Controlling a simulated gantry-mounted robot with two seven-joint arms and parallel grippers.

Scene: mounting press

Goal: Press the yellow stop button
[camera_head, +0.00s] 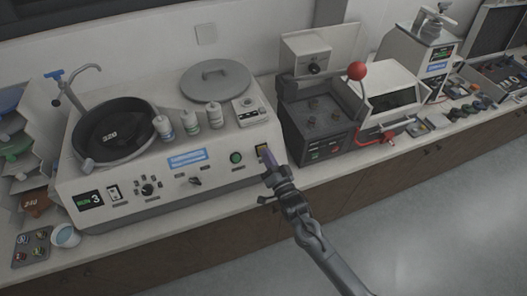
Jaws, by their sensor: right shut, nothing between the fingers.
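A dark square with a yellowish edge (262,148) is on the front panel of the white grinding machine (140,190), at its right end. I take it for the stop button's place; the button itself is small and partly hidden by my gripper. My right gripper (268,158) is shut and empty, its tips just at the lower right of that square. I cannot tell whether they touch it. My right arm comes up from the lower right. A round green button (236,157) is left of the square. My left gripper is not in view.
The machine carries a black bowl (122,146), a grey lid (215,81) and several white bottles (189,121). A dark-topped machine (315,118) and a red-knobbed lever (357,71) stand to the right. The floor (440,230) in front is clear.

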